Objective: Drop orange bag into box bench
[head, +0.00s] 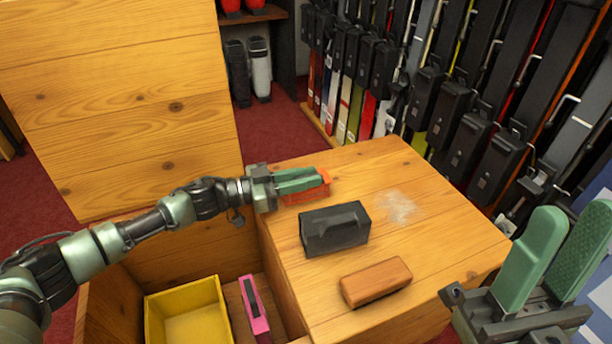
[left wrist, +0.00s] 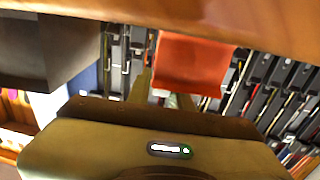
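The orange bag (head: 306,195) is at the back left of the wooden bench top, partly hidden by my left gripper. My left gripper (head: 300,179) reaches in from the left, its green fingers close together on the bag's upper part. The box bench (head: 190,262) has an open wooden compartment left of and below the top. My right gripper (head: 548,262) is open and empty at the right, its fingers apart.
A black bag (head: 335,230) and a tan block-like bag (head: 376,282) sit on the bench top (head: 440,235). Inside the compartment are a yellow bin (head: 190,318) and a pink item (head: 255,310). A wooden panel (head: 130,110) stands behind. Ski racks (head: 440,100) line the back right.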

